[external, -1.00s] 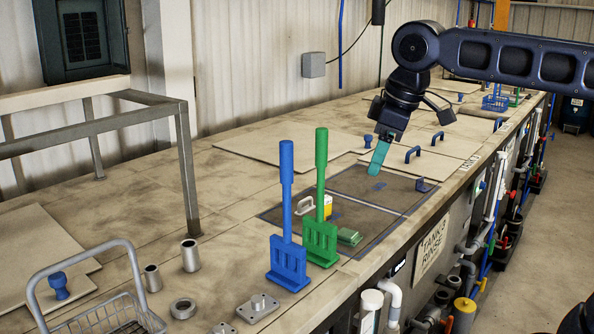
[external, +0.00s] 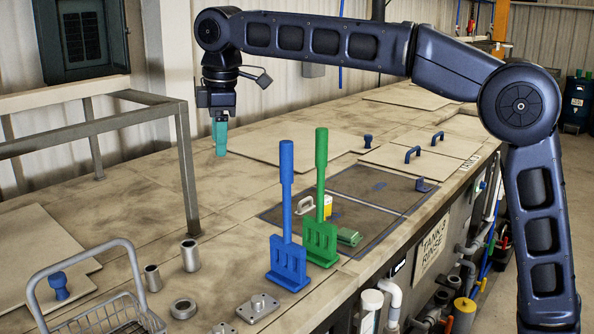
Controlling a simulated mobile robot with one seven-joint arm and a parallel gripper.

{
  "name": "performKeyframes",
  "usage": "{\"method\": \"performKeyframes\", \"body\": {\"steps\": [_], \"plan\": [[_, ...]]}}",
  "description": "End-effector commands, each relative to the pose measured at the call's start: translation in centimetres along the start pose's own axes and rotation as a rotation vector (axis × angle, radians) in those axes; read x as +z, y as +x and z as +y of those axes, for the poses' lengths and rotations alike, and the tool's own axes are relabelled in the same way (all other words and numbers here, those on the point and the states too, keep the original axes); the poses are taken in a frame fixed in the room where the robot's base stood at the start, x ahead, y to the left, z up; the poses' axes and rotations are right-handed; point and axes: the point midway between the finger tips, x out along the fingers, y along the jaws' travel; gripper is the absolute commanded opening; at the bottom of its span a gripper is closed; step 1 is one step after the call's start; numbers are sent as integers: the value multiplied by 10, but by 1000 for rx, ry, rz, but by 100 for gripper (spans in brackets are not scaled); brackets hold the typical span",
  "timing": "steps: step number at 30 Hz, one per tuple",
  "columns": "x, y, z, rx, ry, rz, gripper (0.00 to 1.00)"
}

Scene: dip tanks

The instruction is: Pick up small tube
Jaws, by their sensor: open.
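Two upright grey metal tubes stand on the bench top at the lower left. The left tube (external: 152,278) looks a little smaller than the right tube (external: 190,255). They stand apart from each other. My gripper (external: 221,152) has teal fingers that point down. It is open and empty, in the air over the bench, well above and beyond the tubes in the picture. The gap between its fingers is hard to see from this side.
A metal ring (external: 183,308) and a flanged plate (external: 258,307) lie near the tubes. A wire basket (external: 112,318) is at the lower left. A grey frame (external: 187,165) stands behind the tubes. Blue (external: 288,262) and green (external: 320,242) paddles stand upright to the right.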

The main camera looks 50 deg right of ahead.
Motion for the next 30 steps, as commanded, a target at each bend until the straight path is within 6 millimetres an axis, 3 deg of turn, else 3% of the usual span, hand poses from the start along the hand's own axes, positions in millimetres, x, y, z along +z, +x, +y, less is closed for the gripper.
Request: {"method": "performKeyframes", "body": {"steps": [3,12,21,30], "plan": [[-35,19,13,-20,-70,-13,58],[-110,68,32,-68,-240,-34,58],[-146,101,38,-96,-331,-44,58],[-166,121,41,-112,-381,-49,58]]}}
